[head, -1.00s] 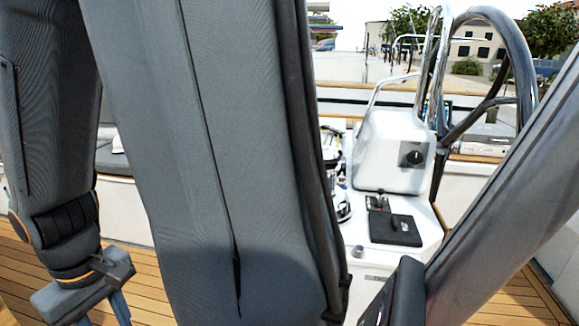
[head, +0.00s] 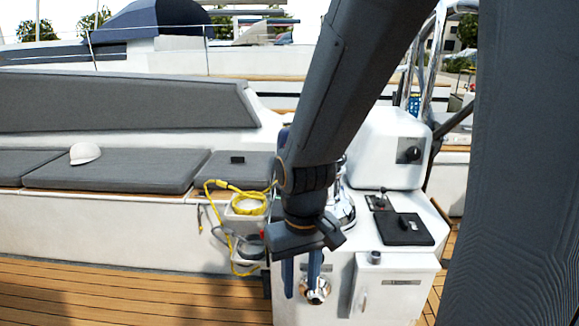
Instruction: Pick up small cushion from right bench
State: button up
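A bench runs along the left of the head view, with long grey seat cushions (head: 120,172) and a grey backrest (head: 120,103). A shorter grey cushion (head: 258,170) lies at the bench's right end, partly hidden by my arm; I cannot tell whether it is the task's small cushion. My gripper (head: 301,278) points down in front of the white console, to the right of and nearer than the bench. Its two blue fingers are apart with nothing seen between them.
A white cap (head: 85,153) and a small black object (head: 237,160) lie on the bench. A yellow rope (head: 222,184) hangs at its end. The white console (head: 405,200) stands at right. The wooden deck (head: 130,296) before the bench is clear.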

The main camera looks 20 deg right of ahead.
aim_at(244, 170)
jog(key=u, duration=0.3)
jog(key=i, duration=0.65)
jog(key=u, duration=0.7)
jog(key=i, duration=2.15)
jog(key=z, duration=1.4)
jog(key=i, duration=0.85)
jog(key=z, duration=0.8)
